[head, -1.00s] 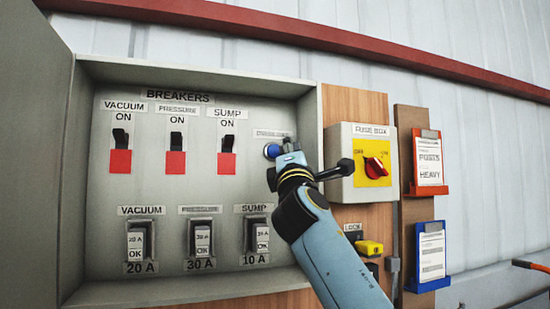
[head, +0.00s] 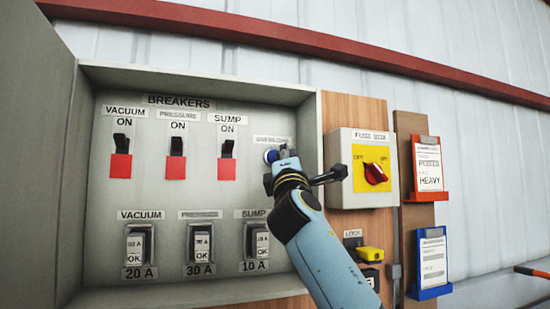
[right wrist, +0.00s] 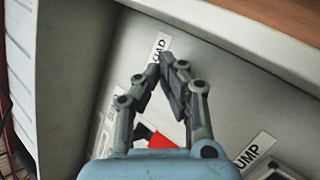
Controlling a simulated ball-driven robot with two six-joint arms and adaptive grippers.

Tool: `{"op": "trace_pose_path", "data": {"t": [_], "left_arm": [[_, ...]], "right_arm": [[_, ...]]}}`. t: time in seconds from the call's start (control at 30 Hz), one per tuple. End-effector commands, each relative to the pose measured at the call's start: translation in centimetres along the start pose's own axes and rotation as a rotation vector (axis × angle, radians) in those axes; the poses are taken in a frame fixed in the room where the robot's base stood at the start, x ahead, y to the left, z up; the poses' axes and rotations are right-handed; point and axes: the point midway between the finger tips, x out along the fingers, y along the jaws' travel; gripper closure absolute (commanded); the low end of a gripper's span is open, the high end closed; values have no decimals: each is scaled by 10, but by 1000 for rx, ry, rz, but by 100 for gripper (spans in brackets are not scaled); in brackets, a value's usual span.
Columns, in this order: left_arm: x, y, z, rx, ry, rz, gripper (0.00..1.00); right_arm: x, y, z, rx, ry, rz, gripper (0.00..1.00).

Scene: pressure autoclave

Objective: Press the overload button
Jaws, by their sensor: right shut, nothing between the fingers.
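The overload button is a round blue knob (head: 270,155) on the back panel of the grey breaker box, under a small blurred label (head: 271,140). My right gripper (head: 284,152) is shut and empty, with its tips just right of the button in the head view. It partly covers the button's right side, and I cannot tell whether it touches. In the right wrist view the two fingers of the right gripper (right wrist: 165,58) meet at their tips in front of the grey panel. The button is not visible there. My left gripper is not in view.
The box's right side wall (head: 311,130) is close to my right gripper. A fuse box with a red rotary switch (head: 375,173) and a yellow lock (head: 371,253) are right of it.

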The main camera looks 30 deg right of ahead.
Motion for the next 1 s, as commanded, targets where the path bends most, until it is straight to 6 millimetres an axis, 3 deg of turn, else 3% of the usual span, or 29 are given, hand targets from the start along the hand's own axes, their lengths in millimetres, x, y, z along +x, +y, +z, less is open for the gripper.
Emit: {"op": "trace_pose_path", "data": {"t": [1.0], "left_arm": [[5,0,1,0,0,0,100]], "right_arm": [[7,-4,-4,0,0,0,100]]}}
